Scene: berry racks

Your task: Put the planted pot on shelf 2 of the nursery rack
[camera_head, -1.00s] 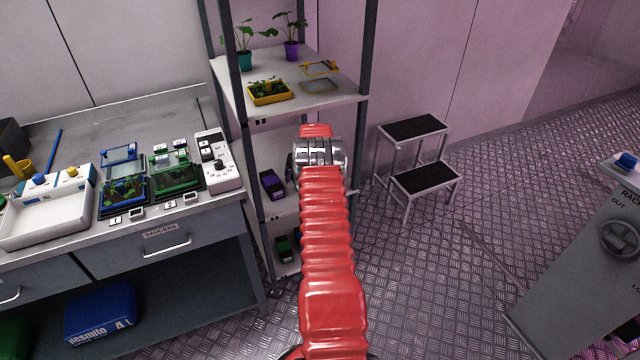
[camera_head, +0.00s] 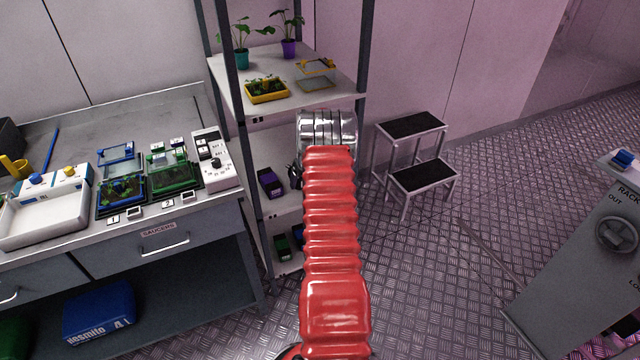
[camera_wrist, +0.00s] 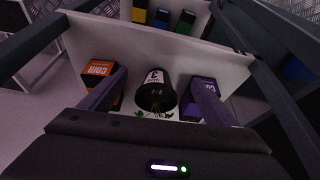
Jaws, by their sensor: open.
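In the wrist view, a black pot (camera_wrist: 155,88) with a white label marked 3 and green leaves at its lower rim sits at the middle shelf (camera_wrist: 150,50) of the rack. My gripper (camera_wrist: 157,99) is open, with one finger on each side of the pot. Whether the fingers touch it, or its base rests on the shelf, I cannot tell. In the head view the pot and fingertips are hidden behind my arm. The nursery rack (camera_head: 232,130) shows its upper shelf (camera_head: 300,100), middle shelf (camera_head: 262,205) and lower shelf (camera_head: 290,268).
An orange COIR box (camera_wrist: 97,78) and a purple box (camera_wrist: 200,88) flank the pot closely. The upper shelf holds two potted plants (camera_head: 241,58) and a yellow tray (camera_head: 267,92). A step stool (camera_head: 415,165) stands right of the rack; a bench (camera_head: 130,225) stands left.

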